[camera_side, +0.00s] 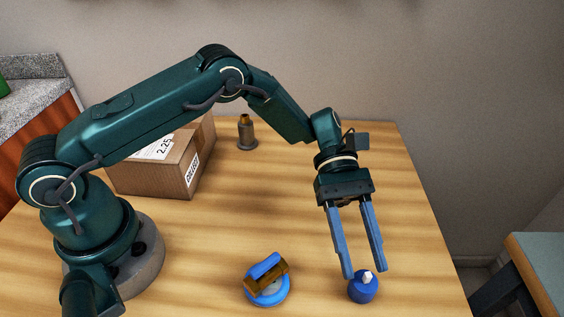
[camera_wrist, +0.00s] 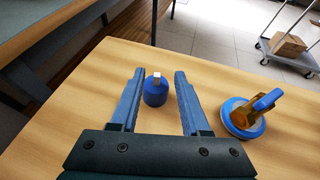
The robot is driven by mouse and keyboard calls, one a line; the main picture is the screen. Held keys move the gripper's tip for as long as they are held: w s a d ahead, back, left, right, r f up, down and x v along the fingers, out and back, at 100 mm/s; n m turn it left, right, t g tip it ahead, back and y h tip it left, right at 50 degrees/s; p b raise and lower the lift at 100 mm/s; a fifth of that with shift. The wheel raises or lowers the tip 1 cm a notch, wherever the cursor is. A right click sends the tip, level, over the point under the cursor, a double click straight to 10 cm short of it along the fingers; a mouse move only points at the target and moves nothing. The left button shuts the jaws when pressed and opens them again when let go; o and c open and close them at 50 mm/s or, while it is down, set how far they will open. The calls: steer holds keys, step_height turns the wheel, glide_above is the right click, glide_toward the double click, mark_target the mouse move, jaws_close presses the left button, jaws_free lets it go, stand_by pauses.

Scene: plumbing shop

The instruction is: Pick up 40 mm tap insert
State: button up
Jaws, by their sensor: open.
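The tap insert is a short blue cylinder (camera_side: 363,289) with a pale stem on top, upright on the wooden table near its front right. In the wrist view the tap insert (camera_wrist: 155,95) shows between the two fingers, near their tips, with a gap on either side. My gripper (camera_side: 365,273) is open and empty, its long blue fingers pointing down. In the side view the fingertips are at about the height of the stem. How far they reach down beside the blue body is hard to tell. My gripper also shows in the wrist view (camera_wrist: 159,72).
A brass valve with a blue handle (camera_side: 266,271) rests on a blue round dish (camera_side: 284,297) left of the insert. A cardboard box (camera_side: 160,172) and a grey-and-brass fitting (camera_side: 246,136) stand farther back. The table (camera_side: 300,215) is clear between them.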

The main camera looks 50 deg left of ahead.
mark_target(369, 279)
steer(key=shift+f+x, duration=0.1)
steer(key=shift+x, duration=1.45)
steer(key=shift+f+x, duration=0.15)
steer(key=shift+x, duration=1.35)
steer(key=shift+w, duration=0.2)
jaws_close()
